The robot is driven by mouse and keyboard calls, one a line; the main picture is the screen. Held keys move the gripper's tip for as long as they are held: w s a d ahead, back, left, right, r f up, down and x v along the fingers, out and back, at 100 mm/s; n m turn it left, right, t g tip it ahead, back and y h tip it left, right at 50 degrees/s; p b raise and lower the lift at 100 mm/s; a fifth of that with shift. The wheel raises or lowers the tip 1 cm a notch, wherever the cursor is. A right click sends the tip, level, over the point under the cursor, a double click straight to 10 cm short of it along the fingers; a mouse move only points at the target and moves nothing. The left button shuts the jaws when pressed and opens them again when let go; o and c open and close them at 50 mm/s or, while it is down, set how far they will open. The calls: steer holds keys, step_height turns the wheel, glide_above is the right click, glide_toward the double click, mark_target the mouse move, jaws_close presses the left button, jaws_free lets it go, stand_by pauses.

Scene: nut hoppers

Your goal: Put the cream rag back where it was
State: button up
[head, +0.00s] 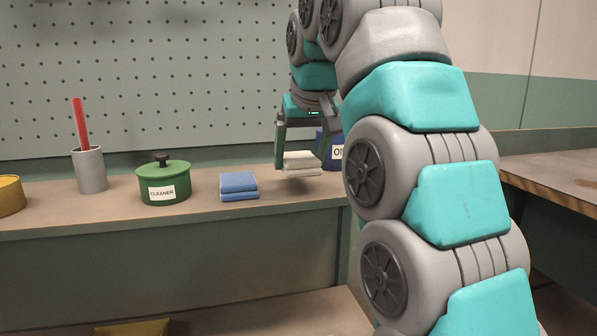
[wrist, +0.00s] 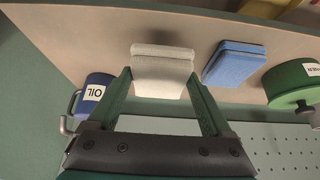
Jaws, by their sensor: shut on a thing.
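The cream rag (head: 301,163) is a folded, pale block over the bench in the head view, right of the blue rag. My gripper (head: 299,160) points down with its fingers on either side of it. In the wrist view the cream rag (wrist: 162,72) sits between the two green fingertips of my gripper (wrist: 160,85), which is shut on it.
A folded blue rag (head: 239,186), a green pot labelled CLEANER (head: 163,182) and a grey cup (head: 90,170) with a red stick stand left along the bench (head: 110,212). A blue OIL container (head: 328,150) stands close on the right, partly hidden by my arm. A pegboard (head: 150,80) rises behind.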

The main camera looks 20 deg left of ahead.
mark_target(298, 174)
steer(key=shift+a+f, duration=0.15)
steer(key=shift+a, duration=0.05)
steer(key=shift+f, duration=1.65)
steer(key=shift+b, duration=0.3)
steer(key=shift+f, duration=0.2)
steer(key=o, duration=1)
steer(key=shift+r, duration=0.1)
